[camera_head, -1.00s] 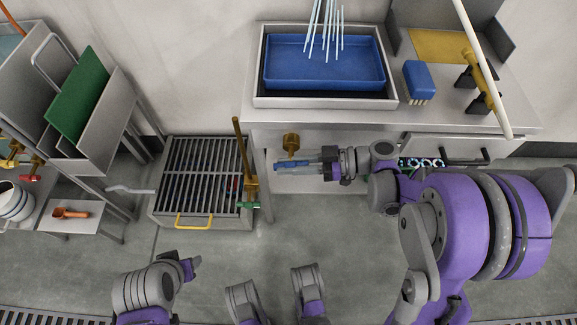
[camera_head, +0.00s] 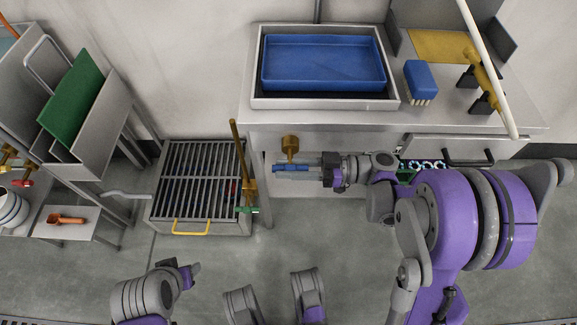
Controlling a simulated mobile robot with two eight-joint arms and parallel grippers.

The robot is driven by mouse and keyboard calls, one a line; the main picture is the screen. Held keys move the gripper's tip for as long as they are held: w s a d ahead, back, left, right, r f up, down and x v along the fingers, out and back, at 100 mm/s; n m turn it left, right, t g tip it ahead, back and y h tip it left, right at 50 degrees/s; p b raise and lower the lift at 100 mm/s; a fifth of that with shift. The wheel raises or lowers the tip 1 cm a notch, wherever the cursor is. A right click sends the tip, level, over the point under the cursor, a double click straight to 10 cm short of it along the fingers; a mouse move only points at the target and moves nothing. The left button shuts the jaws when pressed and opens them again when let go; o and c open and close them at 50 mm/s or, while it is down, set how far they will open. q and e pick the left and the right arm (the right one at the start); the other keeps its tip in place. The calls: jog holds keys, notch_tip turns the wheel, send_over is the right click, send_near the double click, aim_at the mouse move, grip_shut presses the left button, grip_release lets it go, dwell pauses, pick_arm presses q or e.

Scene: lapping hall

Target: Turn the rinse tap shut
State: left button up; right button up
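The rinse tap is a brass fitting (camera_head: 290,147) on the front of the wash bench, with a blue lever (camera_head: 288,168) just below it. The lever lies sideways. My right gripper (camera_head: 312,168) comes in from the right and its fingers are at the lever's right end. I cannot tell whether they grip it. The blue basin (camera_head: 325,62) stands on the bench above, and no water streams show over it. My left gripper (camera_head: 190,271) is low at the left, away from the tap, and its finger gap cannot be made out.
A grated floor drain box (camera_head: 190,225) with a yellow handle and a brass valve with a green lever (camera_head: 247,209) stands left of the tap. A blue brush (camera_head: 420,82) lies on the bench right of the basin. A drawer handle (camera_head: 468,158) sticks out at the right.

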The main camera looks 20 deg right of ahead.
jog(key=shift+o, duration=1.2)
jog(key=shift+d, duration=0.1)
jog(key=p+v, duration=0.1)
jog(key=v, duration=0.9)
jog(key=shift+d+p, duration=0.3)
jog(key=shift+p, duration=0.1)
jog(key=shift+s, duration=0.1)
